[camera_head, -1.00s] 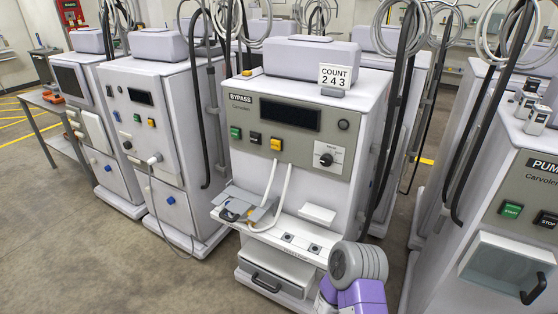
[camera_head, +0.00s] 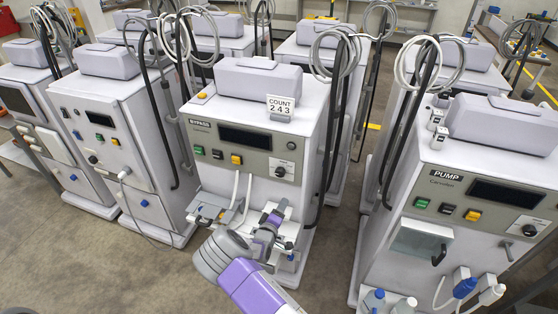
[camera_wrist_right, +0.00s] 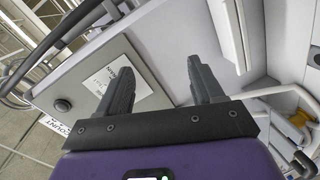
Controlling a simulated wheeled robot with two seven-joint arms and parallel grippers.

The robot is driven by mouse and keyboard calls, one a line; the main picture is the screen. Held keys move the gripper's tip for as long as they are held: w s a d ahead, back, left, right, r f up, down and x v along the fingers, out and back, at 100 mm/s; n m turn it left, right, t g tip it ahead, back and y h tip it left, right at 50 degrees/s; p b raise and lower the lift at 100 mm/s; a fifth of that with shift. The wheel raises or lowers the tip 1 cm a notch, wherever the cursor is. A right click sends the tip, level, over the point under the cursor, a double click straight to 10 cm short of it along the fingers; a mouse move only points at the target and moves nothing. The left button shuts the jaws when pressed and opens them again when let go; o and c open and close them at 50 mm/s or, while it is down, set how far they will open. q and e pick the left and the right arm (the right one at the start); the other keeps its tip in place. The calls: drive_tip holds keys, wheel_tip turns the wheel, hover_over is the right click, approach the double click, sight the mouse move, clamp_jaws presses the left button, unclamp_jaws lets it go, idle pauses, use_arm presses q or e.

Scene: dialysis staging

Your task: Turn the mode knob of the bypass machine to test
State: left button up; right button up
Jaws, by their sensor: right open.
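The bypass machine (camera_head: 255,187) stands in the middle of the head view, with a BYPASS label on its grey front panel. Its mode knob (camera_head: 280,171) is a small dark knob on a white plate at the panel's lower right. My right gripper (camera_head: 277,210) is open and empty, below the knob and apart from it, in front of the machine's shelf. In the right wrist view my open fingers (camera_wrist_right: 160,68) are before the panel. The white knob plate (camera_wrist_right: 148,88) shows partly behind the left finger, and the knob is hidden there. My left gripper is out of view.
The COUNT 243 card (camera_head: 281,105) stands on the bypass machine. White hoses hang to its shelf (camera_head: 207,205). The PUMP machine (camera_head: 440,225) stands at right, with bottles (camera_head: 465,288) before it. Another machine (camera_head: 110,160) is at left. Bare floor lies between them.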

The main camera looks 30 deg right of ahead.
drive_tip(key=t+h+p, duration=0.2)
approach(280, 175)
drive_tip(key=x, duration=0.2)
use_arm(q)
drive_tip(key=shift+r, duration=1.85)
use_arm(e)
drive_tip(key=shift+n, duration=0.5)
drive_tip(key=shift+x, duration=3.8)
drive_tip(key=shift+w+a+r, duration=0.1)
drive_tip(key=c, duration=1.1)
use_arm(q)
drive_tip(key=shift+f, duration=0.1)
use_arm(e)
drive_tip(key=shift+o, duration=0.2)
